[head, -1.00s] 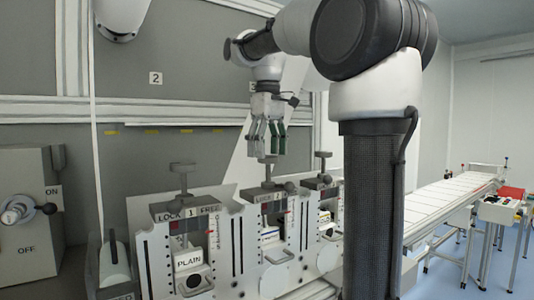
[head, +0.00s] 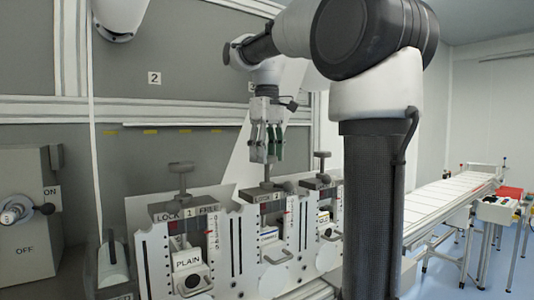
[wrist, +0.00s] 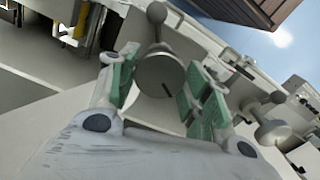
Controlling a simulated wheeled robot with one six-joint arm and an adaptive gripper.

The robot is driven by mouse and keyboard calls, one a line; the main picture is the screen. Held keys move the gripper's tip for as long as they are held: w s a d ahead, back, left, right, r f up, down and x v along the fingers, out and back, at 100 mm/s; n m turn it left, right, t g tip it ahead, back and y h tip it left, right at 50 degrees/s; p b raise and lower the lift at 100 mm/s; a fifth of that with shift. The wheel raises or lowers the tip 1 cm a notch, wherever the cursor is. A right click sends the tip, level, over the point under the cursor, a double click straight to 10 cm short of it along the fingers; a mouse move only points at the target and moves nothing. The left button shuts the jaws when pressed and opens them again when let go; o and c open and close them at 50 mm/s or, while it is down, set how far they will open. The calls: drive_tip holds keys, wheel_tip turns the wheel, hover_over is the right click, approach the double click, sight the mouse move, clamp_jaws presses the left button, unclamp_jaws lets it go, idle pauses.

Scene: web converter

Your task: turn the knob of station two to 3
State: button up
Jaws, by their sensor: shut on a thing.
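Station two (head: 268,196) is the middle of a row of grey clamp-like units, with a "LOCK 2" plate on top. Its knob is a round grey disc with a dark line mark, seen from above in the wrist view (wrist: 160,76). My gripper (wrist: 155,88) has its green pads on either side of this knob and is shut on it. In the head view my gripper (head: 266,160) points down over station two and hides most of the knob. The number the mark points to cannot be read.
Station one (head: 185,213) is to the left, with a "PLAIN" card, and station three (head: 320,184) to the right. A grey box with ON/OFF lever (head: 25,210) is far left; a conveyor (head: 450,200) runs at right.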

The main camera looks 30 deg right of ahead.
drive_tip(key=m, duration=0.6)
drive_tip(key=shift+m, duration=2.7)
drive_tip(key=o, duration=1)
wheel_tip(320, 180, up, 12)
